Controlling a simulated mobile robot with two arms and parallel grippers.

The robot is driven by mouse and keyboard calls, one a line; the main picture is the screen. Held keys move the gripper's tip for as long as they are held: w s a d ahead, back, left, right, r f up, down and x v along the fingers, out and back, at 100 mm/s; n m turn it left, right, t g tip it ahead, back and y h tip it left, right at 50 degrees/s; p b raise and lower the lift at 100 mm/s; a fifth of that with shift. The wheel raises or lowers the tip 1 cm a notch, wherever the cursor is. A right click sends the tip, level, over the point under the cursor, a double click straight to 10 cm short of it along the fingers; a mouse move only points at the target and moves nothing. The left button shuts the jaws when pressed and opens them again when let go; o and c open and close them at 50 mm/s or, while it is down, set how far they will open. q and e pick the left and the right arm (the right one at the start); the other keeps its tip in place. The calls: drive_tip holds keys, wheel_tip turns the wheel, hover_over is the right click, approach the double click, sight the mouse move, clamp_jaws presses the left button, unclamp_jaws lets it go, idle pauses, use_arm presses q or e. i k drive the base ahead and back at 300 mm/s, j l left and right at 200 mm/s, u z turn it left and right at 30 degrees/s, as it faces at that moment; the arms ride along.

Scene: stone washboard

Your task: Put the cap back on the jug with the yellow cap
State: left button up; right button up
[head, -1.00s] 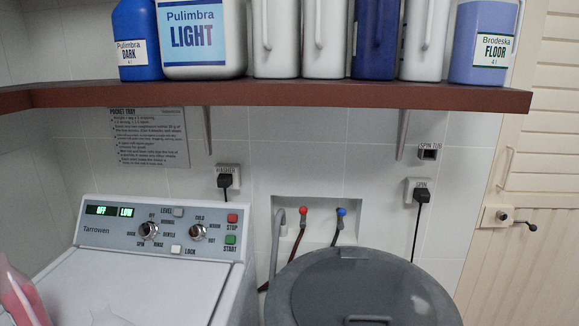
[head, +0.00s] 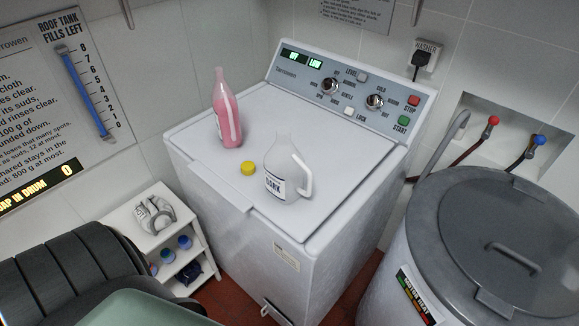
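A yellow cap (head: 248,168) lies on the white washer lid (head: 190,133). A translucent white jug (head: 277,165) with a side handle and a label reading DARK stands upright just right of the cap, apart from it. No cap shows on the jug's neck. A bottle with pink contents (head: 227,115) stands upright on the lid, behind and left of the cap. Neither of my grippers is in view.
The washer's control panel (head: 350,90) rises behind the lid. A grey lidded tub (head: 440,240) stands to the right. At lower left are a small white shelf (head: 137,229), a dark ribbed surface (head: 60,268) and a pale green basin (head: 140,308). Open lid space surrounds the cap.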

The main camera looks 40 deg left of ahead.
sight(285, 168)
drive_tip(key=u, duration=1.5)
